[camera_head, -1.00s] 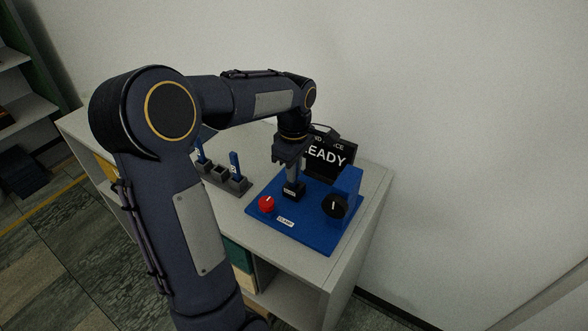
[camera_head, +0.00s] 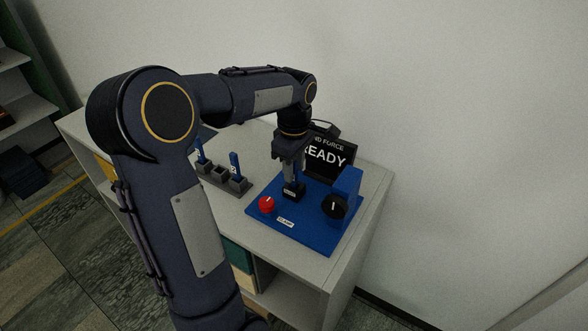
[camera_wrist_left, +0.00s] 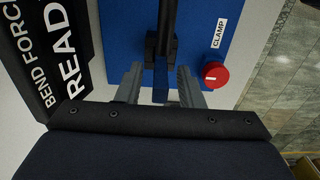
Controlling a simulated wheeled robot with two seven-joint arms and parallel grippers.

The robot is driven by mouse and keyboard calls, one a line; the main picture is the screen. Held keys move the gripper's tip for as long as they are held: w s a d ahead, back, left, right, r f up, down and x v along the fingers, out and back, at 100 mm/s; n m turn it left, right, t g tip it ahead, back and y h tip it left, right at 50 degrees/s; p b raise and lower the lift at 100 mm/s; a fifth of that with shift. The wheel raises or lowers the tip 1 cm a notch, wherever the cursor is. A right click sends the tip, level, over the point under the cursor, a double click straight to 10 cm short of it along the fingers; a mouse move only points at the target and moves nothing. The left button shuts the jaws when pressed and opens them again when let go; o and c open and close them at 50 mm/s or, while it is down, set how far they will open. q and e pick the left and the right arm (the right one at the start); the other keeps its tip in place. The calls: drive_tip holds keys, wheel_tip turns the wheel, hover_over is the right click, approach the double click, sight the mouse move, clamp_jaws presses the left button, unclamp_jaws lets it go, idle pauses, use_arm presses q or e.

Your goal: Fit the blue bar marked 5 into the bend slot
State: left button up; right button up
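A blue bar (camera_head: 298,172) stands upright in the black slot block (camera_head: 293,191) on the blue press base; its number is not readable. My left gripper (camera_head: 290,168) is directly above the block, fingers pointing down on either side of the bar. In the left wrist view, the bar (camera_wrist_left: 160,82) lies between the two spread fingers (camera_wrist_left: 160,88), with a gap on each side. The gripper is open. The black block (camera_wrist_left: 162,46) also shows there. How deep the bar sits is hidden. My right gripper is out of view.
The press base (camera_head: 300,235) carries a red knob (camera_head: 267,204), a black dial (camera_head: 334,207) and a blue upright (camera_head: 348,182). A display (camera_head: 332,155) behind reads READY. A grey rack (camera_head: 221,180) to the left holds blue bars (camera_head: 199,150) (camera_head: 235,165).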

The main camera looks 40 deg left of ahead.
use_arm(q)
wheel_tip(320, 180, up, 10)
drive_tip(key=shift+p, duration=0.4)
drive_tip(key=shift+r, duration=0.45)
drive_tip(key=shift+s+d, duration=0.1)
drive_tip(key=s+d+f+m+t+h, duration=0.2)
drive_tip(key=s+d+f+m, duration=0.2)
drive_tip(key=s+d+m, duration=0.3)
drive_tip(key=s+d+f+m+t+h, duration=0.1)
drive_tip(key=s+d+f+m+t, duration=0.2)
drive_tip(key=s+d+m, duration=0.5)
drive_tip(key=s+f+m, duration=0.1)
drive_tip(key=s+m, duration=0.1)
drive_tip(key=s, duration=0.2)
drive_tip(key=shift+d+f+m+t+h, duration=0.15)
drive_tip(key=shift+f+m+t+h, duration=0.15)
drive_tip(key=shift+h, duration=0.1)
drive_tip(key=shift+s+r, duration=0.1)
